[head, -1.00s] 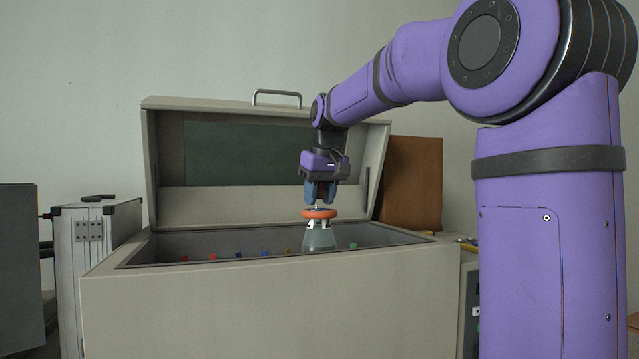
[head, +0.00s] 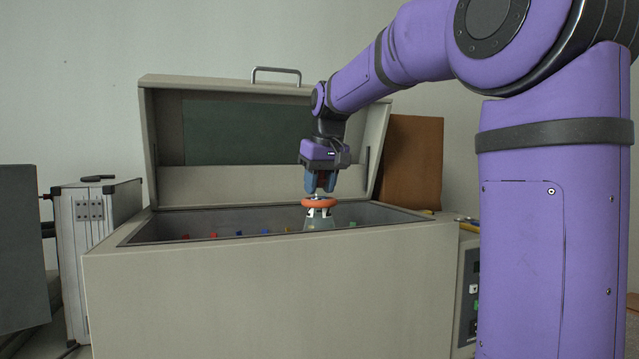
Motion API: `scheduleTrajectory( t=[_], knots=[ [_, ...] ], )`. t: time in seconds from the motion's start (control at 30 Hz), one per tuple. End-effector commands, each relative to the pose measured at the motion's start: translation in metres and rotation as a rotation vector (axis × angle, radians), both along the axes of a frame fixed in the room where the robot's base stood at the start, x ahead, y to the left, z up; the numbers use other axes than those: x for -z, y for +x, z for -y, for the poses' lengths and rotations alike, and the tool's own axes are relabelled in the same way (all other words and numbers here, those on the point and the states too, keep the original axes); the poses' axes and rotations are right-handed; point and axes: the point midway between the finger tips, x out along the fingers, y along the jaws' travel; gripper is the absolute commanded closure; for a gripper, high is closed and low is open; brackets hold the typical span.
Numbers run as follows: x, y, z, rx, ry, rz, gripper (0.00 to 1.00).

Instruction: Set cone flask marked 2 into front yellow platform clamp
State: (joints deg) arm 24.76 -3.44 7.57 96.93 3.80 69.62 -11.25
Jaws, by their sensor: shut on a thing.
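A clear cone flask (head: 319,222) with an orange ring (head: 319,203) around its upper part hangs upright below my gripper (head: 319,190). My gripper is shut on the flask's top. The flask's lower part is hidden behind the front wall of the open beige box (head: 270,280). No number can be read on the flask. Inside the box, small coloured clamp tips show just above the front rim: a red one (head: 185,237), blue ones (head: 265,231), a yellow one (head: 288,229) and a green one (head: 352,224). The platform and the clamps' lower parts are hidden.
The box's raised lid (head: 230,140) with a handle stands behind the opening. A silver case (head: 98,225) and a dark grey box (head: 20,250) are at the left. A brown board (head: 412,172) leans behind the box at the right. The box's front rim stands before the flask.

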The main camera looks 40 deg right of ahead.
Motion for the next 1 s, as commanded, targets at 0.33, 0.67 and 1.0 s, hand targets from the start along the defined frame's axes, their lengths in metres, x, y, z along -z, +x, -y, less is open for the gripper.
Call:
scheduleTrajectory(
  t=[0.33,0.67,1.0],
  knots=[
    [0.0,0.0,0.0,0.0,0.0,0.002,1.0],
    [0.004,0.0,0.0,0.0,0.0,0.001,1.0],
    [0.013,0.0,0.0,0.0,0.0,0.002,1.0]
  ],
)
